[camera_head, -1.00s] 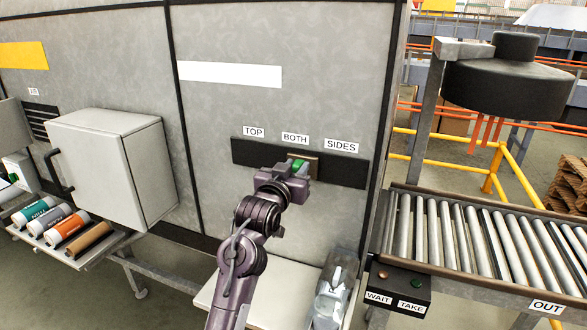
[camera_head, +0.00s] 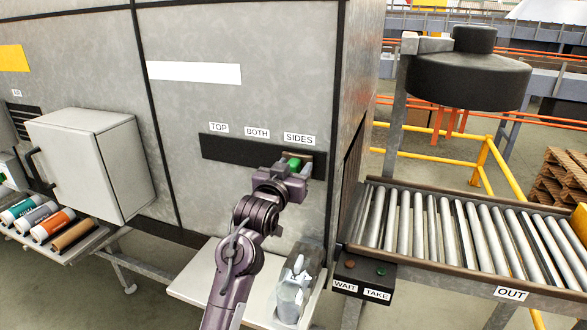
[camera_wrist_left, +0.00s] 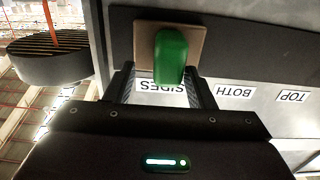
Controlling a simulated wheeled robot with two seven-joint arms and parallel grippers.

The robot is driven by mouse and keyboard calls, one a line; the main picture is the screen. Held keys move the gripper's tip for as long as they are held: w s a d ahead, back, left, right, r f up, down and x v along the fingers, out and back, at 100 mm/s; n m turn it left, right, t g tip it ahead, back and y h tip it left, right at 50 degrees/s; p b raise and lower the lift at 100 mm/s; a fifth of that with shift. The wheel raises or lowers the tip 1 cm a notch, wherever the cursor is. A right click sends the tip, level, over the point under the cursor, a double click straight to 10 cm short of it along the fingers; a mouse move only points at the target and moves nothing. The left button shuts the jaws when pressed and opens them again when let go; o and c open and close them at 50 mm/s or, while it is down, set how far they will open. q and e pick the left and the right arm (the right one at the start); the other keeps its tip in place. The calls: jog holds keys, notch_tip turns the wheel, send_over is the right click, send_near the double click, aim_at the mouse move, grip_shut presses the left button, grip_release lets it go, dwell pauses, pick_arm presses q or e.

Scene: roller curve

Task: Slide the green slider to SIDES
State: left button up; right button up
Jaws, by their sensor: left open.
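The green slider (camera_head: 295,164) sits on a tan plate in the dark strip (camera_head: 232,149), just below the SIDES label (camera_head: 299,139). The TOP label (camera_head: 219,128) and BOTH label (camera_head: 257,133) are to its left. My left gripper (camera_head: 290,175) is at the slider, coming from below and in front. In the left wrist view the slider (camera_wrist_left: 170,56) stands between the two spread fingers of the gripper (camera_wrist_left: 160,84), with a gap visible to the left finger. Contact with the right finger cannot be told. The right gripper is not in view.
A white cabinet (camera_head: 92,163) and a rack of several rolls (camera_head: 52,225) stand at left. A pale shelf (camera_head: 205,283) with a clear container (camera_head: 294,287) is below the strip. A roller conveyor (camera_head: 440,228) and WAIT/TAKE box (camera_head: 362,275) are at right.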

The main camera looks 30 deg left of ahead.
pick_arm(q)
jog(key=shift+s, duration=0.1)
jog(key=shift+s+f, duration=0.1)
jog(key=shift+s, duration=0.2)
jog(key=b+v, duration=0.3)
jog(key=v, duration=0.4)
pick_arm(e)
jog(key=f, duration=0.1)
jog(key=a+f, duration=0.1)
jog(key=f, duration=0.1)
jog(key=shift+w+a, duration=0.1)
pick_arm(q)
jog(key=shift+d, duration=0.15)
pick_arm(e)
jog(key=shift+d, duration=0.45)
